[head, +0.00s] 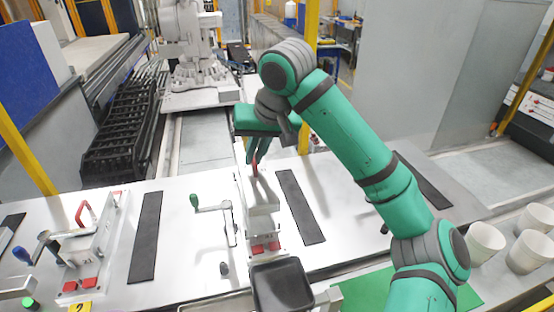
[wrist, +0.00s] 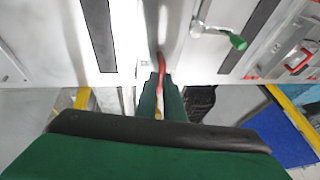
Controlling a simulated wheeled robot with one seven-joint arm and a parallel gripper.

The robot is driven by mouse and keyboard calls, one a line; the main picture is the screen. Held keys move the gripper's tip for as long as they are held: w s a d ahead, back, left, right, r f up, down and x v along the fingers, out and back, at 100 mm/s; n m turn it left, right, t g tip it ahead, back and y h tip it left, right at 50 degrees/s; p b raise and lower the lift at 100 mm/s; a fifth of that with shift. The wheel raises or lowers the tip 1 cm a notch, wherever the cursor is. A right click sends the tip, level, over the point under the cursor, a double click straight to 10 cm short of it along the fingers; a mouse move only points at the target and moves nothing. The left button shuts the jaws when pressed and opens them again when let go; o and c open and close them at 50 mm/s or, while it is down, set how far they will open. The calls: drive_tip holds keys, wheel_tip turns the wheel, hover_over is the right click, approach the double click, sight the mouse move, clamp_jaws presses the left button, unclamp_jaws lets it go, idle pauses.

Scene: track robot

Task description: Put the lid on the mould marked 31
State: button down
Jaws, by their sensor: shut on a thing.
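My gripper (head: 253,158) is shut on a red handle (head: 254,168) in the middle of the white table. The handle also shows between the fingers in the wrist view (wrist: 160,66). A pale lid or block (head: 260,195) shows below the handle; I cannot tell whether it rests on something or hangs free. Two red blocks (head: 265,247) lie at its near end. At the left stands another pale mould (head: 95,250) with a red handle (head: 85,213) and red blocks. A yellow tag (head: 80,308) is cut off by the frame edge. No number 31 is readable.
A green-knobbed crank (head: 212,206) stands left of the gripper. Dark strips (head: 145,237) and (head: 300,207) lie on the table. A black bin (head: 282,286) is at the front, a green mat (head: 365,293) beside it. White cups (head: 486,242) stand right.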

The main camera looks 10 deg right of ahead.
sight(253, 173)
drive_tip(key=shift+w+a, duration=0.15)
drive_tip(key=shift+a, duration=0.05)
drive_tip(key=shift+f, duration=2.4)
drive_tip(key=shift+f, duration=0.4)
drive_tip(key=shift+d, duration=0.1)
drive_tip(key=shift+a+f, duration=0.2)
drive_tip(key=shift+f, duration=0.2)
drive_tip(key=shift+f, duration=0.2)
